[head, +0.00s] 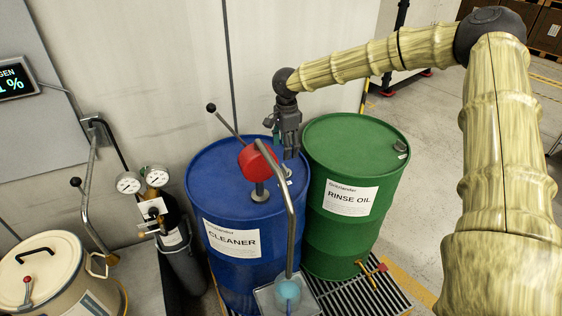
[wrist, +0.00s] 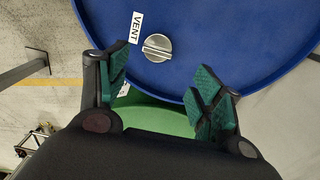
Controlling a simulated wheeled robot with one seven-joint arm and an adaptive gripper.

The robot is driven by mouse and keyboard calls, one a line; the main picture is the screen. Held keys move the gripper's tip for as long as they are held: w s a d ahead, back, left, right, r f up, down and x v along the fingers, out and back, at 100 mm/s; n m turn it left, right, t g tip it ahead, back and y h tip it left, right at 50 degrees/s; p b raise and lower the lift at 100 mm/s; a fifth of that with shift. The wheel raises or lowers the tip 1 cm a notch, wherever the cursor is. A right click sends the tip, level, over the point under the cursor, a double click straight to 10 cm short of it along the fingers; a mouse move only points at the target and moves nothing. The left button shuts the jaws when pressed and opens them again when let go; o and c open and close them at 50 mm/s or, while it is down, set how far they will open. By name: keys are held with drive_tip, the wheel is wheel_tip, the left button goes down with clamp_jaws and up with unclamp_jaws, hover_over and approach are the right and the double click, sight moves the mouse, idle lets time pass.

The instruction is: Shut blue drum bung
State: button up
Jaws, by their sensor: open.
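The blue drum (head: 231,185), labelled CLEANER, stands upright left of the green drum. In the wrist view its blue lid (wrist: 215,35) carries a round silver bung (wrist: 157,47) with a raised bar across it, beside a white VENT label (wrist: 135,27). I cannot tell whether the bung is tight. My gripper (head: 290,153) points down over the right part of the blue lid. In the wrist view, the green-padded fingers (wrist: 165,80) are open and empty, with the bung ahead of the gap and apart from both fingers.
A hand pump with a red head (head: 257,160) and a grey spout pipe (head: 291,222) rises from the blue lid, close to my gripper. The green RINSE OIL drum (head: 352,231) stands at right. Gauges (head: 143,181) and a cream vessel (head: 48,268) are at left.

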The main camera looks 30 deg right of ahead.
sight(285, 167)
drive_tip(key=shift+s+f+p, duration=0.75)
drive_tip(key=shift+s+f, duration=0.45)
drive_tip(key=w+f, duration=0.1)
drive_tip(key=f, duration=0.1)
drive_tip(key=w+f, duration=0.1)
drive_tip(key=f, duration=0.1)
drive_tip(key=w+f+p, duration=0.1)
drive_tip(key=shift+f, duration=0.4)
drive_tip(key=shift+s, duration=0.5)
drive_tip(key=shift+s+r, duration=0.3)
drive_tip(key=shift+w+f, duration=0.2)
drive_tip(key=shift+f, duration=0.05)
drive_tip(key=shift+c, duration=0.5)
drive_tip(key=shift+w+f, duration=0.1)
drive_tip(key=c, duration=0.9)
